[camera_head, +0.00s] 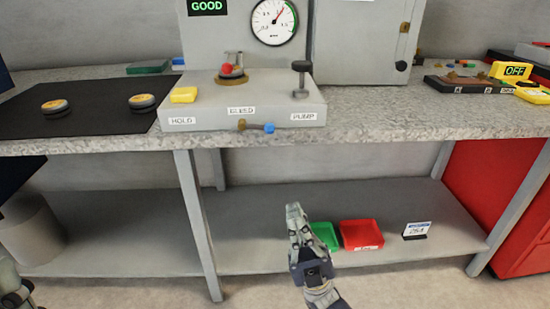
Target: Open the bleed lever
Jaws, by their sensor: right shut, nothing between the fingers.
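The bleed lever (254,126) is a small brass valve with a blue knob on the front face of the grey test box (210,113), under the BLEED label. It lies roughly horizontal, with the knob to the right. My right gripper (294,212) is shut and empty, pointing up in front of the lower shelf. It is below the lever in the picture and apart from it. A part of my left arm or gripper (14,294) shows at the lower left edge, too cut off to tell its jaws.
The box carries a yellow block (184,95), a red-knobbed fitting (231,72) and a black-topped pump handle (301,75). A gauge (273,22) and a GOOD display (207,6) are behind. Green (325,235) and red (361,234) trays sit on the lower shelf (440,245). The worktop edge (400,131) overhangs it.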

